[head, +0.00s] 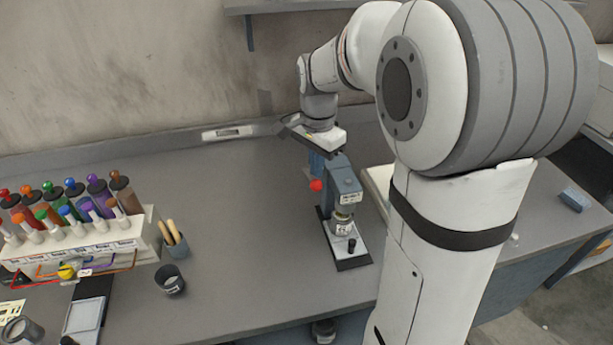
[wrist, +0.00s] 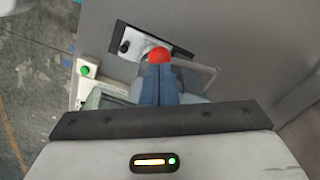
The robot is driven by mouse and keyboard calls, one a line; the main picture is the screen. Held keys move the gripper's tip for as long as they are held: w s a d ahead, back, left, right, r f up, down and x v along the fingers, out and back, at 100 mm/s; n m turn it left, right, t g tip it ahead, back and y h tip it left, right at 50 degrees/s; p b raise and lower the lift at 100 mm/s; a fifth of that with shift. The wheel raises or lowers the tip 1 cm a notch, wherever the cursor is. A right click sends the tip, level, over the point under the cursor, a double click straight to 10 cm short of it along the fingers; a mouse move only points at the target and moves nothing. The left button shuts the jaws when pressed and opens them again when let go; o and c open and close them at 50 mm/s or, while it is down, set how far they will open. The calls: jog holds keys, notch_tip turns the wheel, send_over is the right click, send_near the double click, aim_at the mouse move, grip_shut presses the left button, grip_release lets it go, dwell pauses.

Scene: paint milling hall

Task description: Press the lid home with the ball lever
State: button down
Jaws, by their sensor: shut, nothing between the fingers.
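The lever press (head: 342,185) stands on a dark-edged base plate on the bench, grey-blue with a label on its head. Its red ball (head: 316,185) sticks out at the left of the head; it also shows in the wrist view (wrist: 158,55). A small tin (head: 343,226) stands under the press head; its lid is too small and covered to make out. My gripper (head: 317,174) points down beside the press, fingers shut and empty. In the wrist view the closed fingertips (wrist: 158,68) lie right at the ball; I cannot tell whether they touch it.
A rack (head: 125,238) with several coloured tubes stands at the left. A cup with wooden sticks (head: 175,246) and a dark cup (head: 170,280) stand between rack and press. A green button (wrist: 85,71) shows in the wrist view.

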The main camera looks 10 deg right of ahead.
aim_at(316, 181)
jog(key=shift+f, duration=0.2)
dwell(0.3)
jog(key=shift+f+b, duration=2.65)
jog(key=shift+f, duration=0.85)
jog(key=shift+r, duration=0.15)
jog(key=shift+r+p, duration=2.85)
jog(key=shift+r, duration=0.7)
notch_tip(316, 181, up, 5)
jog(key=p, duration=0.3)
jog(key=shift+p, duration=0.4)
